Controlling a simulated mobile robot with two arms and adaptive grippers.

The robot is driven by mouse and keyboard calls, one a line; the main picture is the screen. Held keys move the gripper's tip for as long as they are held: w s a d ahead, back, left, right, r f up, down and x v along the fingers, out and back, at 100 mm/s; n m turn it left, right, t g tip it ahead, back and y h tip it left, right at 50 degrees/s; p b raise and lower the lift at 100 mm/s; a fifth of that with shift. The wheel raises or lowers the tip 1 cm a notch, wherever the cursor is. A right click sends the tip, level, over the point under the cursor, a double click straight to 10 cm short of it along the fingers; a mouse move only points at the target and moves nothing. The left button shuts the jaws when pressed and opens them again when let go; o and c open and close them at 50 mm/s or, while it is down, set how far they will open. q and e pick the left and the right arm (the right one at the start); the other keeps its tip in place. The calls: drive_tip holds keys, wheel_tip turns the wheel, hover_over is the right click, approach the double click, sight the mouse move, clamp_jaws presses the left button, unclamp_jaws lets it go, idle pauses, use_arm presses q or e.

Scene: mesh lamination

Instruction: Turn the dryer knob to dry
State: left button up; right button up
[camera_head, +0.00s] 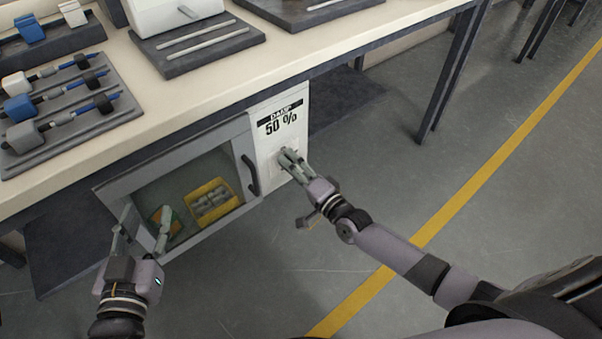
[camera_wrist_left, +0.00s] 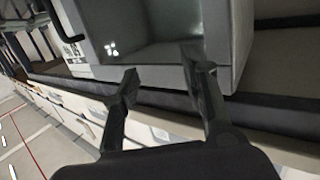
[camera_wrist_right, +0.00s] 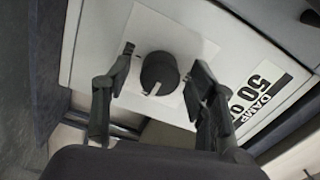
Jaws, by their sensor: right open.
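The dryer (camera_head: 176,185) is a grey cabinet under the table, with a window and a white control panel (camera_head: 279,122) at its right. The panel reads "DAMP 50 %". The dark round dryer knob (camera_wrist_right: 160,73) with a pale pointer mark shows in the right wrist view, on a white plate. My right gripper (camera_head: 287,155) is at the panel, and in its wrist view its open fingers (camera_wrist_right: 158,88) stand on either side of the knob. I cannot tell whether they touch it. In the head view the gripper hides the knob. My left gripper (camera_head: 140,236) is open and empty before the dryer window.
A yellow bin (camera_head: 232,202) with grey parts shows through the dryer window. A dark handle (camera_head: 250,175) is beside the panel. The tabletop (camera_head: 150,105) above holds trays of blue and grey parts. The floor at right is clear, with a yellow line.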

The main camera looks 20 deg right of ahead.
drive_tip(key=v, duration=1.1)
drive_tip(key=shift+s+d, duration=0.15)
drive_tip(key=shift+s, duration=0.25)
